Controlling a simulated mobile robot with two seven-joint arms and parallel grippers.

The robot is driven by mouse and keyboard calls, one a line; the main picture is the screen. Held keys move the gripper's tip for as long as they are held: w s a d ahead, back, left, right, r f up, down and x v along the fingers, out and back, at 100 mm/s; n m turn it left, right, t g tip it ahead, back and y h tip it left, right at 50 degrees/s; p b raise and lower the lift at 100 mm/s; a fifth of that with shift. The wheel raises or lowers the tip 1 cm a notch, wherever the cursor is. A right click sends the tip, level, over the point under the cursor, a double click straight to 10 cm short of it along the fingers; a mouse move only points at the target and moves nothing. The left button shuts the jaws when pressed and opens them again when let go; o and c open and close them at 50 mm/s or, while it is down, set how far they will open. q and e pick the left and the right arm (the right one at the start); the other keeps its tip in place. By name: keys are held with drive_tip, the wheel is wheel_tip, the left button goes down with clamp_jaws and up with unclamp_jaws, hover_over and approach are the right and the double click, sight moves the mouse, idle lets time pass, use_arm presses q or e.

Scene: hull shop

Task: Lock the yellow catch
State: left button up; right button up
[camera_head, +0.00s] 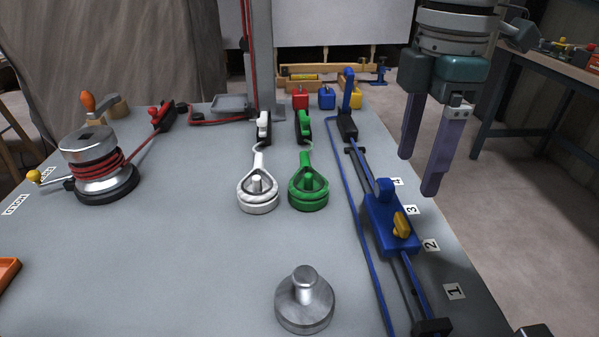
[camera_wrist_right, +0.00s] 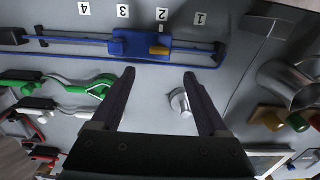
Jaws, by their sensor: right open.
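The yellow catch (camera_head: 401,225) sits on top of a blue carriage (camera_head: 385,237) that rides on a rail along the bench's right side, near labels 2 and 3. The catch lies slanted on the carriage. In the right wrist view the catch (camera_wrist_right: 159,50) shows just beyond and between my fingertips, on the blue carriage (camera_wrist_right: 128,44). My right gripper (camera_head: 417,174) is open and empty, raised above the bench's right edge, apart from the catch. In the right wrist view its fingers (camera_wrist_right: 158,73) are spread wide. My left gripper does not show.
A blue rope (camera_head: 360,200) runs beside the rail. White and green (camera_head: 308,190) rope fittings stand left of it. A metal post (camera_head: 304,298) stands at the front. A winch (camera_head: 96,165) with red rope is at left. The bench's middle left is clear.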

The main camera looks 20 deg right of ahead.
sight(403, 220)
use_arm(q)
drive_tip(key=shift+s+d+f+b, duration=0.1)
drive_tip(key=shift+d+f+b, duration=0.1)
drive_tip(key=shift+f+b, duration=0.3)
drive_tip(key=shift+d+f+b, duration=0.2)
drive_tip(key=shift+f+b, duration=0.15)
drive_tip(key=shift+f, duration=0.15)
use_arm(e)
drive_tip(key=f, duration=0.8)
drive_tip(key=shift+d+f, duration=0.3)
drive_tip(key=shift+f, duration=0.55)
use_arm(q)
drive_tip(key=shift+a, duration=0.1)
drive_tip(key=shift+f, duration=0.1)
use_arm(e)
drive_tip(key=c, duration=0.3)
clamp_jaws()
